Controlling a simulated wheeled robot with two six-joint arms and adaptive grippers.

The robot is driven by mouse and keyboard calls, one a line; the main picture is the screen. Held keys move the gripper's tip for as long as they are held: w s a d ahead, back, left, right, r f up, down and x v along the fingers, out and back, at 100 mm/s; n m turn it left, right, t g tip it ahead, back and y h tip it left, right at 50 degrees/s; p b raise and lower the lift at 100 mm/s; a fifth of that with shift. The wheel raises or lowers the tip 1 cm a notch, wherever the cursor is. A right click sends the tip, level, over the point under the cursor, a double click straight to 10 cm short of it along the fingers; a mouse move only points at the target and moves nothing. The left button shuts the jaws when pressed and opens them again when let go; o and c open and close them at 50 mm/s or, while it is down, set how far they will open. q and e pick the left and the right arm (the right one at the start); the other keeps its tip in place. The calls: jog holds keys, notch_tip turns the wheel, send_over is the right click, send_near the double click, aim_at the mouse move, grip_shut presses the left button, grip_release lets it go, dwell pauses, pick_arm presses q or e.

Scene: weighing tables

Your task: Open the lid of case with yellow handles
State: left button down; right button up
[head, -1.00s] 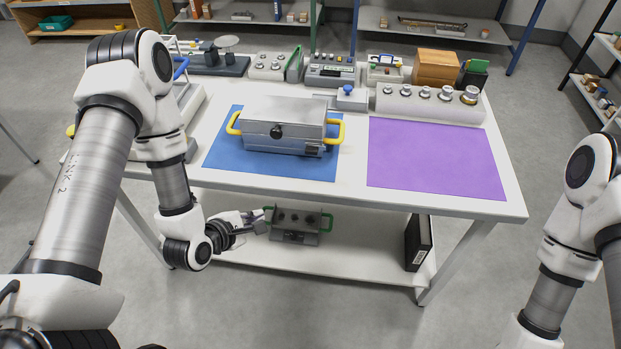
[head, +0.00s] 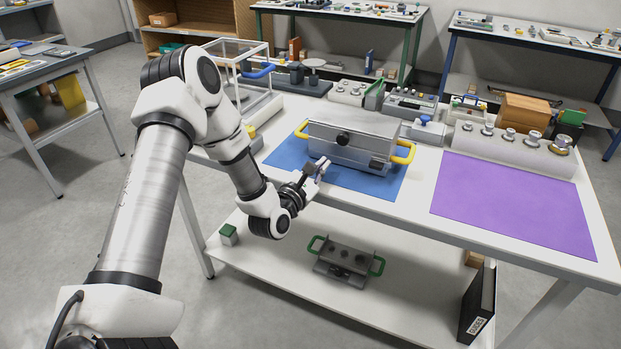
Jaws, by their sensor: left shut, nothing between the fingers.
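The silver case with yellow handles (head: 352,140) sits on the blue mat (head: 285,155) on the table, its lid closed. A round black knob shows on its front. One yellow handle is at its left end and one at its right end. My left gripper (head: 321,166) is shut and empty, just in front of the lower left part of the case's front. I cannot tell whether it touches the case. My right gripper is out of view.
A purple mat (head: 515,205) lies bare on the right. A row of metal weights on a pale block (head: 512,150) and instruments stand behind. A case with green handles (head: 345,262) and a black binder (head: 478,305) are on the lower shelf (head: 290,275).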

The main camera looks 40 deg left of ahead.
aim_at(353, 130)
pick_arm(q)
jog(key=r, duration=0.1)
jog(key=w+d+r, duration=0.1)
jog(key=w+r+p, duration=0.1)
jog(key=shift+d+r, duration=0.35)
jog(key=shift+r, duration=0.05)
jog(key=shift+f, duration=0.1)
